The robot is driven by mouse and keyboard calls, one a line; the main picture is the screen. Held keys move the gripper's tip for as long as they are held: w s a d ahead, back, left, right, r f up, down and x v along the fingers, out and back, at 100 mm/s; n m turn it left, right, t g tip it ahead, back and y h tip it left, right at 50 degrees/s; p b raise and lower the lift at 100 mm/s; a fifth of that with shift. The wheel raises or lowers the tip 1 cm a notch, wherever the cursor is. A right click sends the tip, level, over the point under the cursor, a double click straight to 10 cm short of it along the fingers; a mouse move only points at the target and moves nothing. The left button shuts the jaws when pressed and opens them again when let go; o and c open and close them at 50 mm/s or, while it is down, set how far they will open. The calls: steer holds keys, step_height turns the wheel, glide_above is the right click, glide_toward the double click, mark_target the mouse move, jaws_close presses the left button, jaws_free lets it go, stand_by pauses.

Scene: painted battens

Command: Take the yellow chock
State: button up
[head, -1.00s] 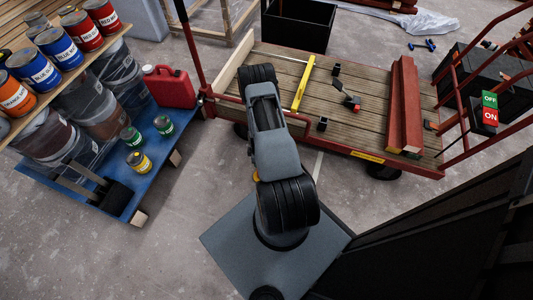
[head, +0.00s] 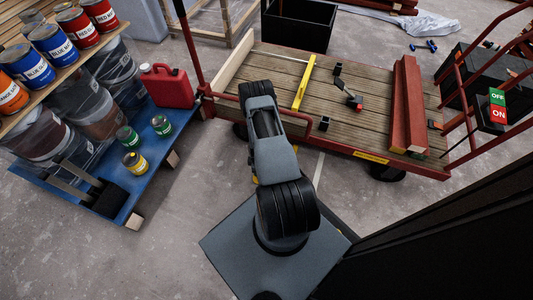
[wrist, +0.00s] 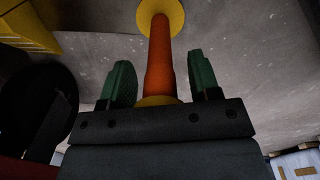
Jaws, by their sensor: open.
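In the wrist view my gripper (wrist: 161,82) is open, its two green fingers apart. An orange rod (wrist: 160,60) with a yellow disc (wrist: 165,12) at its far end runs between the fingers, and more yellow shows at its near end. A ridged yellow block (wrist: 28,28) is cut off at the upper left. I cannot tell for sure whether the rod and the block are parts of the yellow chock. In the head view a small yellow patch (head: 243,167) shows beside my arm; my gripper is hidden there.
A dark wheel (wrist: 38,105) is at the left of the wrist view. The trolley (head: 270,62) carries a yellow bar (head: 303,83) and red-brown battens (head: 406,105). A blue pallet (head: 112,187) with paint tins stands at left. Bare floor lies between pallet and trolley.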

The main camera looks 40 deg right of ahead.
jaws_close()
stand_by(0.4)
